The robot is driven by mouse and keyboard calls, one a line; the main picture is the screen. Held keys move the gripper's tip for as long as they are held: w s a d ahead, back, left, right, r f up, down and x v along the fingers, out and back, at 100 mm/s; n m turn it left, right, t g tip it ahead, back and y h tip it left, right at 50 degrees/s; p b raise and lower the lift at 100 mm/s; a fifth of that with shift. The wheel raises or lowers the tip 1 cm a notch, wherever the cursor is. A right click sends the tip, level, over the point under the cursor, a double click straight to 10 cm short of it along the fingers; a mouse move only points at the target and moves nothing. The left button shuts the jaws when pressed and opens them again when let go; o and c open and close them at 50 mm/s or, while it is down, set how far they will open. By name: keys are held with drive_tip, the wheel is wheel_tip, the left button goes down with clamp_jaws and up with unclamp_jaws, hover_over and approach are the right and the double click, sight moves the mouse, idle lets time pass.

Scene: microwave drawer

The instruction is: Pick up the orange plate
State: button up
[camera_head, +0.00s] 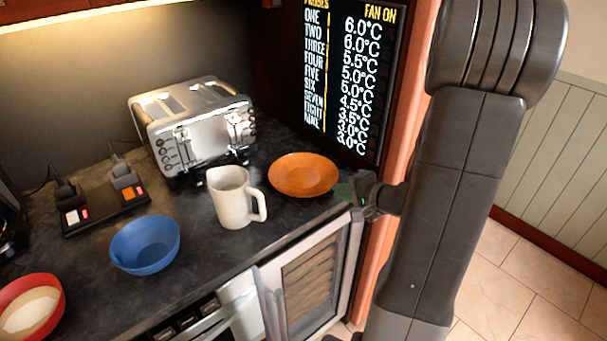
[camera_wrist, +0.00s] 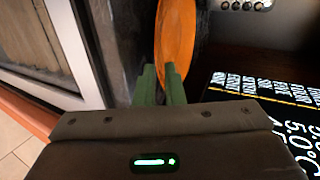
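The orange plate (camera_head: 303,174) lies on the dark counter, right of the white mug, in the head view. In the wrist view the plate (camera_wrist: 175,38) stands edge-on beyond the fingertips. My gripper (camera_head: 346,190) reaches in from the right, with its green fingertips close to the plate's right rim. In the wrist view my gripper (camera_wrist: 160,80) shows two green fingers with a narrow gap between them. The near rim of the plate is at the fingertips, partly hidden by the right finger. I cannot tell whether they touch it.
A white mug (camera_head: 231,198) stands left of the plate, with a silver toaster (camera_head: 195,125) behind. A blue bowl (camera_head: 145,244) and a red bowl (camera_head: 32,306) are farther left. A dark display panel (camera_head: 345,75) rises behind the plate. A glass-fronted door (camera_head: 310,285) is below the counter edge.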

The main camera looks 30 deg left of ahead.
sight(325, 187)
drive_tip(key=shift+p+x, duration=0.8)
drive_tip(key=shift+x, duration=2.2)
drive_tip(key=shift+w, duration=0.1)
clamp_jaws()
drive_tip(key=shift+r, duration=0.1)
